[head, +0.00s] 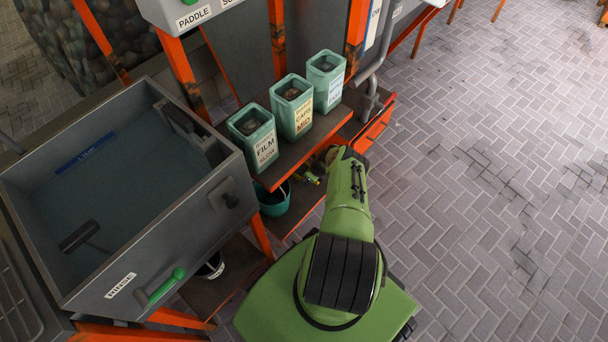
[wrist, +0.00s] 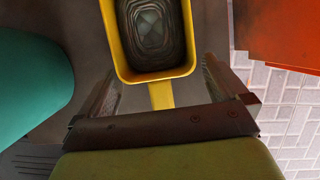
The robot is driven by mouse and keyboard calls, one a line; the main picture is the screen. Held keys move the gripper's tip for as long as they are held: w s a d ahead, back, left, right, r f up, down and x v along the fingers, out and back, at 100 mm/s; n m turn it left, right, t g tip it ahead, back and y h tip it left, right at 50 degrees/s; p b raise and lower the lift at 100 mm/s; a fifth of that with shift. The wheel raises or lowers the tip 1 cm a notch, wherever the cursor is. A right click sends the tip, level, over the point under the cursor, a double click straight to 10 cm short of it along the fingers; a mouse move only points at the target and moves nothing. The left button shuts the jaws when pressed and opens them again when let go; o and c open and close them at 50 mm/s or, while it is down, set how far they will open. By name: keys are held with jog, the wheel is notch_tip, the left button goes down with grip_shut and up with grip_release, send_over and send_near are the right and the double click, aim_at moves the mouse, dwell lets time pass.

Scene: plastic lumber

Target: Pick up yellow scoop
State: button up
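The yellow scoop (wrist: 187,70) is at the top middle of the wrist view, with its square yellow rim around a dark, ridged inside. Its short yellow handle (wrist: 161,96) points down towards my gripper (wrist: 161,82). My gripper's two fingers are apart, one on each side of the handle, with visible gaps on both sides. Whether the fingers are level with the handle cannot be told. In the head view a small yellow part of the scoop (head: 311,178) shows on the lower shelf, beside my arm's end, which hides most of the gripper.
A teal bucket (head: 274,201) stands left of the scoop; it also fills the left of the wrist view (wrist: 30,85). An upper shelf (head: 318,137) with three labelled green bins overhangs this area. An orange frame part (wrist: 276,32) is at the right. The paved floor is clear.

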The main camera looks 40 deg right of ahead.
jog(key=c, duration=1)
jog(key=shift+r, duration=0.1)
